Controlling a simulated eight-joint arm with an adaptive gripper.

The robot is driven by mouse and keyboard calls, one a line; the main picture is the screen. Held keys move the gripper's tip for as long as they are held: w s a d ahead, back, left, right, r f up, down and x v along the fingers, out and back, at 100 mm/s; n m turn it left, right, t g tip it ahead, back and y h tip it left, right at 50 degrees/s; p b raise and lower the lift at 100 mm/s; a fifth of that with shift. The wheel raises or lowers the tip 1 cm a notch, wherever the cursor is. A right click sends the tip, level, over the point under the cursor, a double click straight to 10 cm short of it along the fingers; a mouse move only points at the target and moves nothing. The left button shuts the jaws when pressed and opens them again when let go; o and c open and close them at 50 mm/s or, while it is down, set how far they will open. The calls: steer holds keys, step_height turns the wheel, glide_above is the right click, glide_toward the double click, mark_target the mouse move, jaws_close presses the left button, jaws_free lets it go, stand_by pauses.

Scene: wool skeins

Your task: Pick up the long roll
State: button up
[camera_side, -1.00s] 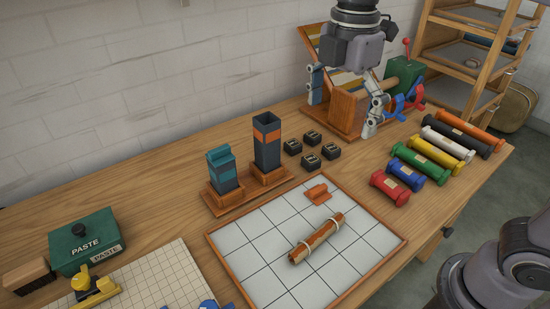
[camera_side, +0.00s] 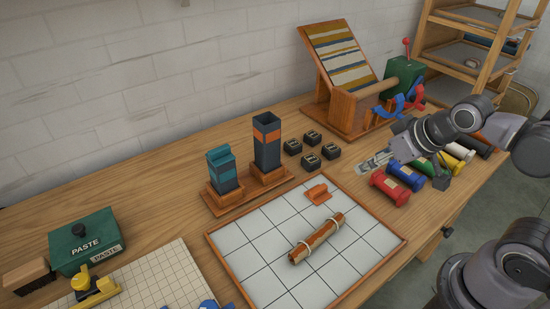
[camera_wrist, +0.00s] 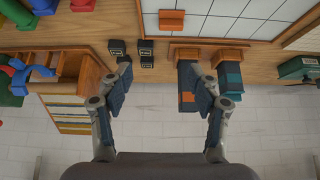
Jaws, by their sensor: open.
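The long roll (camera_side: 317,238) is a brown cylinder tied with pale string near both ends. It lies diagonally on the white gridded tray (camera_side: 232,262) in the side view, with nothing over it. It is out of the wrist view. My gripper (camera_side: 403,173) is at the right of the side view, over the coloured rolls and well apart from the long roll. In the wrist view my gripper (camera_wrist: 165,85) has its two fingers spread, with nothing held between them.
An orange block (camera_side: 317,192) lies on the tray's far part. Two upright square holders, one teal (camera_side: 222,170) and one dark (camera_side: 267,142), stand behind it. Small black blocks (camera_side: 312,138) sit nearby. A green paste box (camera_side: 85,242) is at left. Red (camera_side: 389,188) and blue (camera_side: 405,174) rolls lie right.

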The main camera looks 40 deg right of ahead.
stand_by(0.3)
steer(key=n+g, duration=0.7)
steer(key=n, duration=1.2)
glide_above(311, 239)
step_height(311, 239, down, 7)
steer(key=shift+f, duration=4.8)
steer(key=shift+c, duration=0.2)
jaws_close()
